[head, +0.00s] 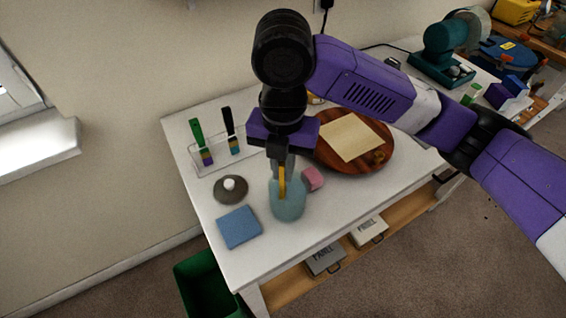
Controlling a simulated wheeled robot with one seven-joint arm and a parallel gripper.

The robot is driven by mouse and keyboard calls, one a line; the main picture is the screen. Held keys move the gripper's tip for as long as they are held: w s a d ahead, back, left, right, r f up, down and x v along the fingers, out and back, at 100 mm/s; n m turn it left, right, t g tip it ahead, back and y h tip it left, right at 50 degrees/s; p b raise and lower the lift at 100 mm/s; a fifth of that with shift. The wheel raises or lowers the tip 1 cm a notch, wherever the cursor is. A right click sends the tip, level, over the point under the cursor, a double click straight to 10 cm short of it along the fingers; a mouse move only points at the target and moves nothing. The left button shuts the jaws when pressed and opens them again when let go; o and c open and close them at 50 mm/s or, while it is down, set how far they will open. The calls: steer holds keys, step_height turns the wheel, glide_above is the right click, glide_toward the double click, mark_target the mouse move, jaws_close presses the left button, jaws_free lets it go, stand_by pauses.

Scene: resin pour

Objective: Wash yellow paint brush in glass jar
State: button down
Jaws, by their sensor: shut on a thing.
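My gripper (283,158) is above the front middle of the white table, pointing down. It is shut on the yellow paint brush (282,182), which hangs upright beneath it. The glass jar (288,207) looks bluish and stands on the table directly below the gripper. The lower end of the brush overlaps the jar in the picture and seems to be at or inside its mouth. The bristles cannot be made out.
A clear rack (222,156) holds a green brush (201,140) and a black brush (231,130). A grey lid (230,188) with a white knob, a blue cloth (239,227) and a pink block (313,179) lie around the jar. A round wooden board (330,160) is behind right.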

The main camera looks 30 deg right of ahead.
steer(key=shift+w+p, duration=0.1)
steer(key=shift+p, duration=0.2)
step_height(320, 180, up, 8)
steer(key=d+p, duration=0.1)
steer(key=p, duration=0.6)
steer(key=shift+r, duration=0.25)
stand_by(1.9)
stand_by(0.6)
step_height(320, 180, up, 6)
steer(key=p, duration=0.2)
steer(key=shift+p, duration=0.4)
stand_by(0.6)
